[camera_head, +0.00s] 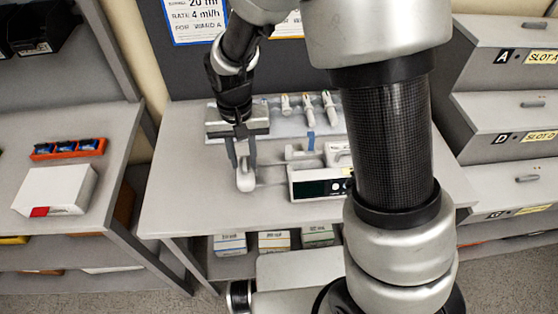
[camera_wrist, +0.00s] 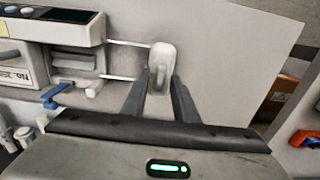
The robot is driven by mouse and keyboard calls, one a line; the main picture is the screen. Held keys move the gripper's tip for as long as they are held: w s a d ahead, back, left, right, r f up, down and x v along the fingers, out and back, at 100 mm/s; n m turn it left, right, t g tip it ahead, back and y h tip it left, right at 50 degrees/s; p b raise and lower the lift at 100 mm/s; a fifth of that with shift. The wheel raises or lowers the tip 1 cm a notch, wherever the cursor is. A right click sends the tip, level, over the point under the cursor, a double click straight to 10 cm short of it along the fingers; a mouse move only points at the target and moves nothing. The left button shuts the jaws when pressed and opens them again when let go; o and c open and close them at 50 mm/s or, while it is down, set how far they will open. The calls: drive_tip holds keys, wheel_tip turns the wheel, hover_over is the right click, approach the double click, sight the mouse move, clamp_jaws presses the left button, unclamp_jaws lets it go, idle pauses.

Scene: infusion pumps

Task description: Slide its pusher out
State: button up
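The infusion pump (camera_head: 318,184) is a white unit with a black display. It lies on the table and also shows at the upper left of the wrist view (camera_wrist: 60,22). Its pusher (camera_head: 246,178) is a rounded pale grey block. In the wrist view the pusher (camera_wrist: 161,62) stands apart from the pump body, joined to it by two thin rods (camera_wrist: 122,43). My gripper (camera_head: 243,163) points down at the pusher. Its dark fingers (camera_wrist: 161,82) lie at both sides of the pusher and appear closed on it. The inner contact faces are hidden.
Several syringes (camera_head: 308,104) lie in a tray behind the pump. Boxes (camera_head: 273,241) stand on the shelf below. A white box (camera_head: 54,190) and an orange rack (camera_head: 68,148) are on the left table. Labelled drawers (camera_head: 510,90) stand at right. Table (camera_head: 185,200) left of the pusher is clear.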

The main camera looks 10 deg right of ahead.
sight(245, 163)
drive_tip(key=shift+r+p, duration=2.05)
drive_tip(key=shift+r, duration=1.15)
drive_tip(key=s+d+r+t, duration=0.2)
drive_tip(key=s+d+r, duration=0.4)
drive_tip(key=d+r, duration=0.3)
drive_tip(key=s+d+r+t, duration=0.3)
drive_tip(key=s+d+r, duration=0.4)
drive_tip(key=r, duration=0.5)
drive_tip(key=shift+s+d+r+t, duration=0.2)
drive_tip(key=shift+s+d+t, duration=0.1)
drive_tip(key=shift+d, duration=0.55)
